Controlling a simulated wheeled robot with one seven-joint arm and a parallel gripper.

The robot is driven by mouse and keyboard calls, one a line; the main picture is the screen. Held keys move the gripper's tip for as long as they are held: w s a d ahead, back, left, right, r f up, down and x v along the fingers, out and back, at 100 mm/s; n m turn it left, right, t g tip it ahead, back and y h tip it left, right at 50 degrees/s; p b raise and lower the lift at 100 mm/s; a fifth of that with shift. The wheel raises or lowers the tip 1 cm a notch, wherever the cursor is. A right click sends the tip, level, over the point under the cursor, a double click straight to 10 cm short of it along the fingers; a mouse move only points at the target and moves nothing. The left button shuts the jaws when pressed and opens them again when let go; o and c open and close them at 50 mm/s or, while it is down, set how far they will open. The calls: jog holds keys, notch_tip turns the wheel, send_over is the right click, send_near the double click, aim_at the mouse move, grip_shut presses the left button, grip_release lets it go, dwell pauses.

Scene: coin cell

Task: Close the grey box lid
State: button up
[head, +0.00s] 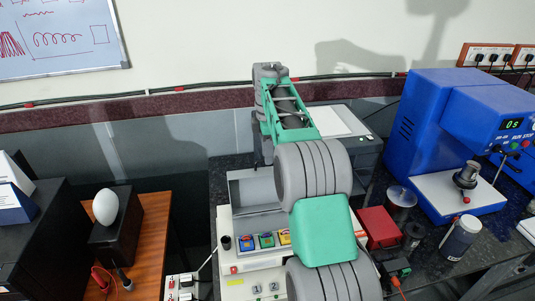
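A grey box-like part (243,192) with upright panels stands on the back of a cream machine, left of my arm. My arm covers its right side. I cannot tell which panel is the lid or how far it stands open. My green and grey arm rises from the bottom right, bends at the top centre, and a dark part runs down behind the green link towards the grey box. My gripper's fingers do not show, so contact with the box cannot be seen.
The cream machine (232,258) has coloured buttons. A blue press (432,120), a red box (379,226) and a jar (461,239) are at right. A grey device with a white top (339,119) stands behind. A white egg-shaped object (105,207) sits on a black block at left.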

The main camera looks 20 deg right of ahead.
jog(key=shift+f, duration=0.3)
jog(key=shift+c, duration=0.3)
grip_shut()
dwell(0.9)
